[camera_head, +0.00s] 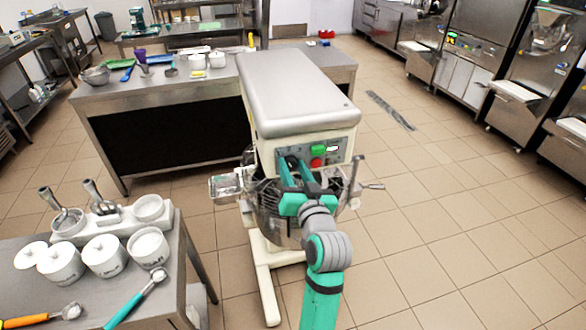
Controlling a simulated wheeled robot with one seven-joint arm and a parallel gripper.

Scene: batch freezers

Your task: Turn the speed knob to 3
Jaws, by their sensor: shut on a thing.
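A large cream mixer (300,95) stands in the middle, with its control panel (335,148) facing me. The panel has a green button (319,150) and a red button (317,162). My gripper (290,161) is at the left part of the panel, its teal fingers reaching up to it. The lower front of the mixer is partly covered by my arm.
A steel table (190,245) with white tubs (105,255) and scoops stands at the lower left. A steel counter (120,95) with bowls and trays is behind the mixer. A lever (355,175) sticks out right of the panel. The tiled floor (450,220) on the right is clear.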

